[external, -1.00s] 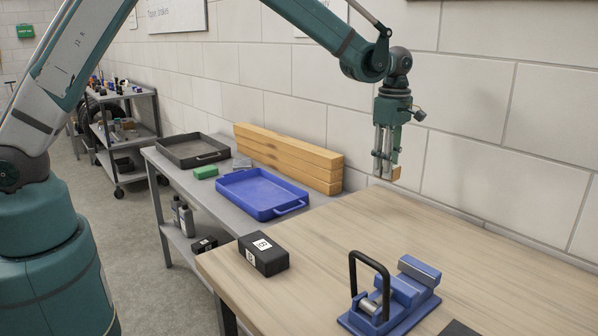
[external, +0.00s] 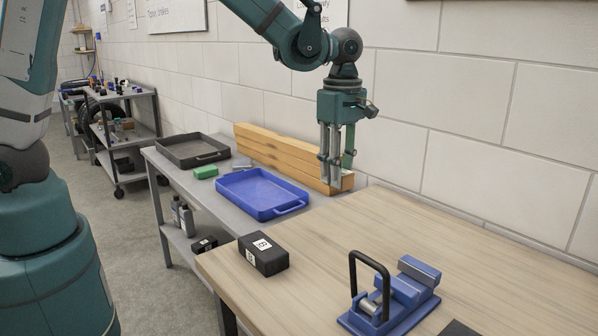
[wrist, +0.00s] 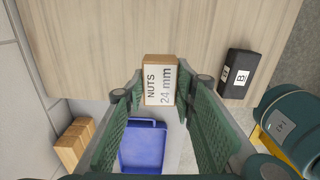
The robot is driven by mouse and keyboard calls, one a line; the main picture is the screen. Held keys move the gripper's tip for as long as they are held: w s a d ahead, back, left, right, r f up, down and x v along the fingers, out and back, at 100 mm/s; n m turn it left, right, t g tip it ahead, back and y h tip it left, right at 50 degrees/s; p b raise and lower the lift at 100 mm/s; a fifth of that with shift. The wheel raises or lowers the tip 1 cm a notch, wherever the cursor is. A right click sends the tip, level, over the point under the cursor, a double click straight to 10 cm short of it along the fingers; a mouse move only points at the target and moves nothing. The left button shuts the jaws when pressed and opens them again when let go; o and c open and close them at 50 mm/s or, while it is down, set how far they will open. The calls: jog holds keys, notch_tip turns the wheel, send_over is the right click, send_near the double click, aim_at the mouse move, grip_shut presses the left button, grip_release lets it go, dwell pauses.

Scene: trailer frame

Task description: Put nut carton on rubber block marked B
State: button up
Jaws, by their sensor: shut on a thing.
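My gripper (external: 337,182) is shut on the nut carton (wrist: 160,83), a small brown box with a white label reading "NUTS 24 mm". In the wrist view the carton sits between the far ends of the green finger pads. In the external view only a little of the carton (external: 348,182) shows at the fingertips, in front of the timber ends. The black rubber block (external: 263,256) lies on the left edge of the wooden bench, with its top clear. In the wrist view the block (wrist: 236,74) is right of the carton and shows white labels with "B".
A blue vise (external: 392,303) with a black handle stands on the wooden bench (external: 420,230). A blue tray (external: 238,196), a dark tray (external: 170,150), a green box (external: 205,172) and stacked timbers (external: 285,152) are on the grey table. The bench middle is clear.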

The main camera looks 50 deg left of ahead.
send_over(262, 245)
jog(key=shift+f, duration=0.2)
jog(key=shift+f, duration=0.15)
dwell(0.3)
jog(key=shift+f, duration=2.8)
jog(key=shift+f+b, duration=0.3)
jog(key=shift+f, duration=1.75)
jog(key=shift+f, duration=0.15)
